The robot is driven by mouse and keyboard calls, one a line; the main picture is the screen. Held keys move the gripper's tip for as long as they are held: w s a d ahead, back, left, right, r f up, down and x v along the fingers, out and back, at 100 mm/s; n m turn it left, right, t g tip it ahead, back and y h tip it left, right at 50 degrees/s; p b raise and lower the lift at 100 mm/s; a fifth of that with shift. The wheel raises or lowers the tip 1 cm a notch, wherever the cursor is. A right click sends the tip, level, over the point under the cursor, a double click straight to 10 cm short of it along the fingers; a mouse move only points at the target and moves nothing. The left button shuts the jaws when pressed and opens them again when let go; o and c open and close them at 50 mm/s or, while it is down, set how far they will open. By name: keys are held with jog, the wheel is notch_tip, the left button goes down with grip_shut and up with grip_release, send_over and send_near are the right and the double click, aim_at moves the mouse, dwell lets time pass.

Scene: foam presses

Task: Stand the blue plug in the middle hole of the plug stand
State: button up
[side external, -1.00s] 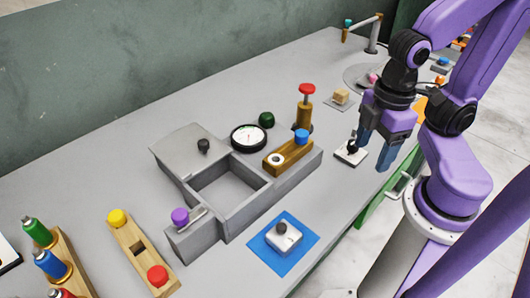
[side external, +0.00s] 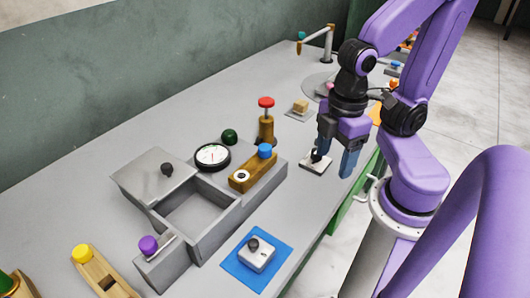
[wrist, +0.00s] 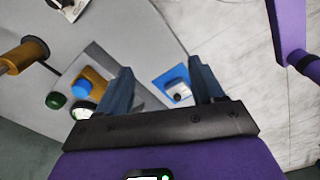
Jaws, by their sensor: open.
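The blue plug (side external: 265,151) stands upright at the far end of a small wooden block (side external: 244,184) on the grey box unit; in the wrist view it is left of my fingers (wrist: 82,87). The plug stand (side external: 92,267) is a wooden bar at the lower left, cut by the picture's bottom edge. A yellow plug (side external: 82,253) is in its far end, and its middle hole (side external: 108,283) looks empty. My gripper (side external: 337,163) is open, its fingers pointing down beside a white plate with a black knob, well right of the blue plug.
The grey box unit (side external: 215,228) has an open well, a flat lid (side external: 145,178) and a purple knob (side external: 148,245). A dial gauge (side external: 212,156), green knob (side external: 229,136) and red-topped post (side external: 266,118) stand near the blue plug. A blue mat (side external: 240,272) bears a white block.

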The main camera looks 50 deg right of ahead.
jog(key=w+a+r+n, duration=0.1)
jog(key=w+r+n, duration=0.25)
jog(key=w, duration=0.55)
notch_tip(320, 180, up, 6)
jog(key=n, duration=0.4)
send_over(265, 147)
jog(key=f, duration=1.1)
jog(key=shift+s+f, duration=0.1)
jog(key=shift+s, duration=0.1)
jog(key=shift+w+f, duration=0.2)
jog(key=shift+f, duration=3)
jog(key=shift+c, duration=0.3)
jog(key=c, duration=1.1)
